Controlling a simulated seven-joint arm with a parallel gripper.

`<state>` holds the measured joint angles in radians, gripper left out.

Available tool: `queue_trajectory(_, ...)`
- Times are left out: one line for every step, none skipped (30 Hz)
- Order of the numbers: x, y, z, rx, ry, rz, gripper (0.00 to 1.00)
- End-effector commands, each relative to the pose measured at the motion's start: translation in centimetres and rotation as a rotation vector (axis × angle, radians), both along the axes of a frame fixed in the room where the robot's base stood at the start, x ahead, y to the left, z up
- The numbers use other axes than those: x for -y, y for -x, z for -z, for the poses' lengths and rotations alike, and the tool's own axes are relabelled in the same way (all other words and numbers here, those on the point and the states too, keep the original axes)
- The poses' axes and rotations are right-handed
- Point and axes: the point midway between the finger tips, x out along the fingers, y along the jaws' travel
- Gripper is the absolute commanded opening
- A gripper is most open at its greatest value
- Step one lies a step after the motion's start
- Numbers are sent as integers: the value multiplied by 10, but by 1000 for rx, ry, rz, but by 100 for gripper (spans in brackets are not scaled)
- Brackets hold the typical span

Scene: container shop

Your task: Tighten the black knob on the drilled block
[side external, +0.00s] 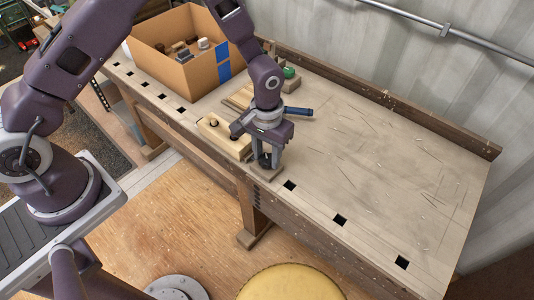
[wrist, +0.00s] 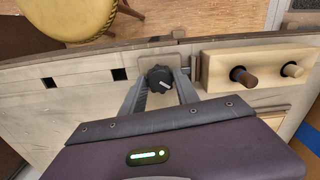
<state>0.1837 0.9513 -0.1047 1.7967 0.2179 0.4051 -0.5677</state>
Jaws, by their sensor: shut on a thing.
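The black knob (wrist: 160,78) is a lobed, dark knob with a small white mark on its top. It sits on a small pale block (wrist: 142,61) at the bench's front edge, and that block also shows in the side view (side external: 268,174). My gripper (side external: 265,160) points straight down over the block. Its two fingers (wrist: 160,85) are shut on the knob, one on each side. In the side view the fingers partly hide the knob. Any holes in the block, and the gap under the knob, cannot be made out.
A wooden block with two pegs (side external: 222,137) lies close beside my gripper. A cardboard box (side external: 205,74) with several items stands at the far left of the bench. A green-topped item (side external: 289,72) is behind. The bench top (side external: 380,165) at right is clear.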

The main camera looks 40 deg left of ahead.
Motion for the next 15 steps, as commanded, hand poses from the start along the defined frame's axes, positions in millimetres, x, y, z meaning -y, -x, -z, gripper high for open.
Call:
queue_trajectory(0,-1,-1,2,2,41,0)
queue_trajectory(0,-1,-1,2,2,71,0)
queue_trajectory(0,-1,-1,2,1,109,0)
queue_trajectory(0,-1,-1,2,1,138,0)
queue_trajectory(0,-1,-1,2,1,166,0)
queue_trajectory(0,-1,-1,2,1,204,0)
queue_trajectory(0,-1,-1,2,1,232,0)
queue_trajectory(0,-1,-1,2,1,261,0)
queue_trajectory(0,-1,-1,2,1,299,0)
queue_trajectory(0,-1,-1,2,1,328,0)
queue_trajectory(0,-1,-1,1,1,356,0)
queue_trajectory(1,-1,-1,2,1,395,0)
queue_trajectory(0,-1,-1,2,1,423,0)
queue_trajectory(0,-1,-1,2,1,451,0)
queue_trajectory(0,-1,-1,2,1,489,0)
